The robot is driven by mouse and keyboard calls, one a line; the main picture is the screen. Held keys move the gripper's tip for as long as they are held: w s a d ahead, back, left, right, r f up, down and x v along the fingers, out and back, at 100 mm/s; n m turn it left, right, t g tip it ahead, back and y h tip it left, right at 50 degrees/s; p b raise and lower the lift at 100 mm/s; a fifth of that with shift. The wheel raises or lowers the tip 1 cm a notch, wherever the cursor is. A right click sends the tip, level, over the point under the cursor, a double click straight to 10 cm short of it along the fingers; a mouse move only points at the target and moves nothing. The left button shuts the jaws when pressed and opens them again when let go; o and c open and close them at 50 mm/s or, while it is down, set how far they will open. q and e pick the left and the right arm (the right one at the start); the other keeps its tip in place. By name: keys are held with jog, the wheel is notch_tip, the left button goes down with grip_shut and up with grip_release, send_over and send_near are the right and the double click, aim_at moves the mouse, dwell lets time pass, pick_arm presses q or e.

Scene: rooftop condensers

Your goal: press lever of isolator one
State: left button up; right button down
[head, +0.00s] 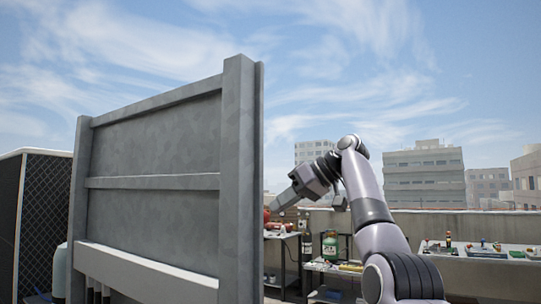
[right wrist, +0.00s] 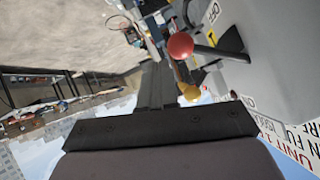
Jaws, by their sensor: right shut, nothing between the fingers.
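In the right wrist view a lever with a red ball knob (right wrist: 181,45) and a dark shaft sticks out from a grey isolator box (right wrist: 275,60). "OFF" lettering shows by the lever, and partly cut lettering with "ON" and "UNIT 1" shows lower on the right. My right gripper (right wrist: 157,72) is shut and empty. Its fingers appear just left of the red knob in the picture; I cannot tell whether they touch it. In the head view my right gripper (head: 278,205) points left, close to the grey panel's edge. The left gripper is not in view.
A tall grey panel (head: 155,135) fills the left of the head view and hides what lies behind it. A yellow knob-like thing (right wrist: 190,92) shows beside my fingers. A bench (head: 470,250) with small items stands on the right. A shelf unit (head: 330,268) stands behind my arm.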

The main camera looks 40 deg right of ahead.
jog(key=shift+a+f, duration=0.15)
jog(key=shift+f, duration=0.5)
jog(key=shift+s, duration=0.1)
jog(key=v, duration=0.7)
dwell(0.7)
